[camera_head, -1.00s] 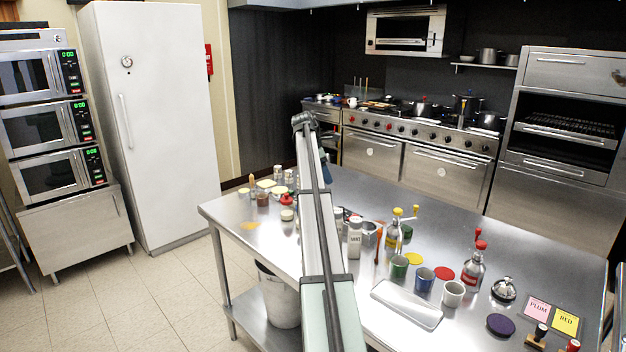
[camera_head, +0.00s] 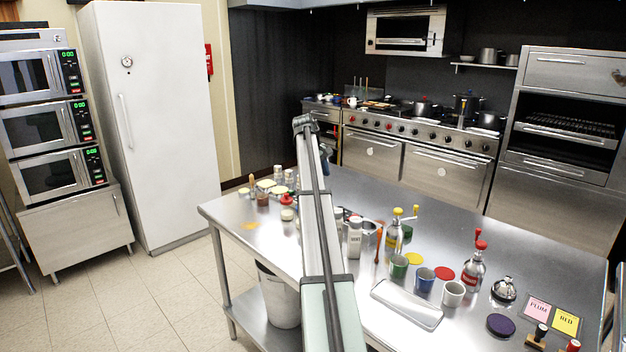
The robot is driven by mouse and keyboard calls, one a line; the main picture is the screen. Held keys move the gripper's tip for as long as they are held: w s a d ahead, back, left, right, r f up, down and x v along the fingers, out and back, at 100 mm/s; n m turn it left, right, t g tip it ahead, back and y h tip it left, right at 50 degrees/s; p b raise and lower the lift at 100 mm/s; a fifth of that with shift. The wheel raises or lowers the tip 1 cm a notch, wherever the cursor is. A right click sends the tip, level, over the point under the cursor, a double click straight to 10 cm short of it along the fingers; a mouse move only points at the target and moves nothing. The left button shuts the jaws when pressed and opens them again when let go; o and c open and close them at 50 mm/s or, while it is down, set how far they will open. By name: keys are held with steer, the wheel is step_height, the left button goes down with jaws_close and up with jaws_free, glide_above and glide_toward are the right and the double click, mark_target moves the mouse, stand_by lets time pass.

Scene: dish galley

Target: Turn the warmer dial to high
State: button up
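I cannot pick out a warmer dial for certain. A row of small dark and red knobs (camera_head: 433,136) runs along the front of the steel range at the back, too small to read their settings. A round gauge-like disc (camera_head: 127,62) is on the white cabinet door at the left. My arm rises from the bottom middle over the steel table and bends at a joint at the top. My gripper is hidden behind my arm, and its fingers do not show.
The steel table (camera_head: 226,218) carries jars, bottles, cups (camera_head: 453,293), a shallow tray (camera_head: 407,304) and coloured cards (camera_head: 565,321). Stacked ovens (camera_head: 42,128) stand at the left. A tall steel unit (camera_head: 562,60) with an open rack stands at the right. Tiled floor (camera_head: 160,295) is clear at the left.

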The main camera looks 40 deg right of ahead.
steer(key=shift+w+a+f+m+t, duration=0.1)
steer(key=shift+a+m+t, duration=0.45)
steer(key=shift+m, duration=0.5)
steer(key=shift+a+f+m+t, duration=0.15)
steer(key=shift+a+m+t, duration=0.4)
steer(key=shift+m, duration=0.45)
steer(key=shift+w+a+f+m+t, duration=0.1)
steer(key=shift+a+m+t, duration=0.45)
steer(key=shift+m, duration=0.5)
steer(key=shift+y, duration=0.3)
steer(key=s+d+m, duration=0.2)
steer(key=s+d, duration=1.2)
steer(key=d, duration=0.2)
steer(key=n+t+y, duration=0.2)
steer(key=n+y, duration=0.3)
steer(key=n, duration=0.6)
glide_toward(342, 208)
steer(key=x, duration=0.9)
steer(key=shift+w+r, duration=0.1)
steer(key=shift+w, duration=0.2)
